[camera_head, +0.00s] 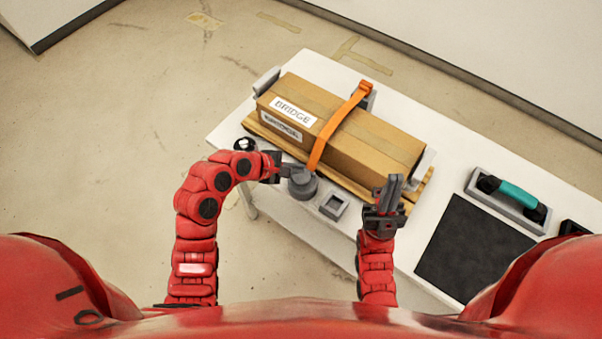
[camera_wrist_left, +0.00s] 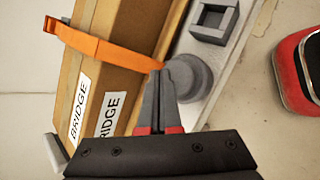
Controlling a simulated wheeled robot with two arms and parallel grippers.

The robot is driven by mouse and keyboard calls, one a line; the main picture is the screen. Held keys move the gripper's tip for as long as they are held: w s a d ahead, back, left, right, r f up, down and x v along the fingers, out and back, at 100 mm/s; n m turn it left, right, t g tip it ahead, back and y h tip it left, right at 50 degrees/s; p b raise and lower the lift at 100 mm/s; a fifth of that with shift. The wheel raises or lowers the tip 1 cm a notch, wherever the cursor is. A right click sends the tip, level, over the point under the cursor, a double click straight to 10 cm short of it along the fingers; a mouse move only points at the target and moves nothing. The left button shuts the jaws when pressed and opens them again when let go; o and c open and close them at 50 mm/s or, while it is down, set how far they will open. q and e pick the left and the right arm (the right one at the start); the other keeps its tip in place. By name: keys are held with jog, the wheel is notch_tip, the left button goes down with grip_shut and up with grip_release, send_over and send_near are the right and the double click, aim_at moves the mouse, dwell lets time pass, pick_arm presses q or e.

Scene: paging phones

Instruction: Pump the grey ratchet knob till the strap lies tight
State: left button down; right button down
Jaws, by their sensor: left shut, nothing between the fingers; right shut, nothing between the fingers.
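The grey ratchet knob (camera_head: 302,182) stands on the white table at the near side of a brown box (camera_head: 345,137) labelled BRIDGE. The orange strap (camera_head: 336,127) runs over the box and down its near side towards the knob; a stretch stands off the box's far top edge. My left gripper (camera_head: 288,171) is shut and empty, its tips at the knob's left side. In the left wrist view the fingers (camera_wrist_left: 164,82) overlap the knob (camera_wrist_left: 190,78); I cannot tell if they touch. The strap (camera_wrist_left: 100,45) ends near the fingertips. My right gripper (camera_head: 390,188) is shut and empty, right of the knob.
A small grey square socket (camera_head: 334,206) sits between the knob and my right gripper. A black mat (camera_head: 472,246) and a grey tray (camera_head: 480,196) with a teal-handled tool (camera_head: 515,194) lie to the right on the white table (camera_head: 312,62). Grey end brackets flank the box.

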aim_at(301, 174)
pick_arm(q)
jog(key=shift+f, duration=0.15)
dwell(0.6)
jog(key=shift+f, duration=0.25)
jog(key=shift+f+b, duration=0.3)
jog(key=shift+f, duration=0.8)
dwell(1.2)
jog(key=shift+r+p, duration=1.4)
jog(key=shift+r, duration=0.1)
notch_tip(301, 174, up, 5)
jog(key=p, duration=0.4)
jog(key=shift+r+p, duration=0.1)
jog(key=shift+p, duration=0.25)
